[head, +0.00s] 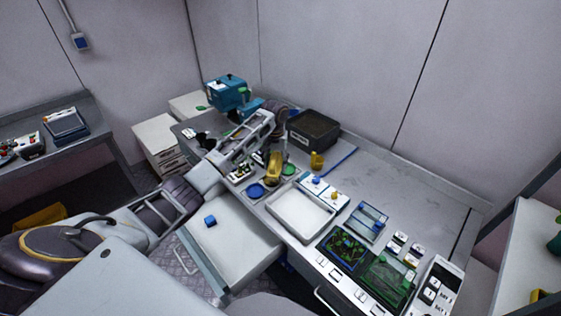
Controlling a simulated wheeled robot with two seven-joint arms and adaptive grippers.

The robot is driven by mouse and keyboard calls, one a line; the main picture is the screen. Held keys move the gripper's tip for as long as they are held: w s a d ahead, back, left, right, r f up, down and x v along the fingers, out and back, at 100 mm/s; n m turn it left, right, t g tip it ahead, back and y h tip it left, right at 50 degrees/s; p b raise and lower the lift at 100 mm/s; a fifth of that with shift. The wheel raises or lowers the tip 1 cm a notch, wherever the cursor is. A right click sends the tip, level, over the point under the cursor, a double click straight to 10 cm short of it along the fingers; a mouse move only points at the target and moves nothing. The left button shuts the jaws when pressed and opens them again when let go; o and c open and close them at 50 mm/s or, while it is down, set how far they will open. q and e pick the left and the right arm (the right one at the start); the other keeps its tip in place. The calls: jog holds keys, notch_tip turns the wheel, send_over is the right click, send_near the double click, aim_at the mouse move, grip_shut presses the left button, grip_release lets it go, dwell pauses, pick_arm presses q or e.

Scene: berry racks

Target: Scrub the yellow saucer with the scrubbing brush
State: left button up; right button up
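My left arm reaches in from the left over the back of the worktop. Its gripper (262,157) appears to be near a yellow upright object (274,169), but it is small and partly hidden by the arm. I cannot tell whether the fingers hold anything. I cannot tell whether the yellow object is the saucer or another item. A blue saucer (256,190) lies in front of it, and a green round piece (289,169) is to its right. I cannot make out the scrubbing brush. My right gripper is not in view.
A dark bin (313,131) and a yellow mug (317,160) stand behind. A white tray (301,229), green-lidded boxes (389,281) and a scale-like device (437,285) fill the front right. The back right worktop is clear.

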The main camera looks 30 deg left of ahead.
pick_arm(q)
jog(key=shift+w+a+f+m, duration=0.1)
jog(key=shift+w+a+m, duration=0.05)
jog(key=shift+a+m, duration=0.2)
jog(key=shift+d, duration=0.1)
